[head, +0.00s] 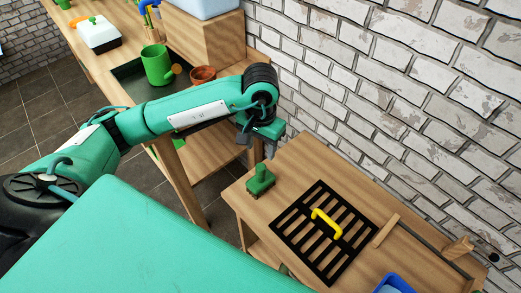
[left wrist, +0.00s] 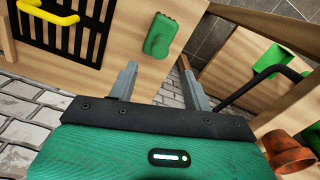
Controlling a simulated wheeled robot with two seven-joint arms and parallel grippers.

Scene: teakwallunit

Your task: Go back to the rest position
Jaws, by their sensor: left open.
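My left arm reaches in from the left in the head view. Its gripper (head: 258,151) hangs near the rear left corner of the near wooden bench (head: 238,200), above and behind a green block-like tool (head: 260,181). In the left wrist view the two grey fingers of my left gripper (left wrist: 158,75) stand apart with nothing between them. The green tool (left wrist: 160,36) lies on the bench beyond the fingertips, apart from them. My right gripper is not in view.
A black slatted grate (head: 289,230) with a yellow handle (head: 326,223) lies on the near bench. A blue container (head: 393,284) is at its front edge. A green watering can (head: 156,66) and terracotta pot (head: 203,75) stand on the far bench. A brick wall (head: 400,110) runs along the right.

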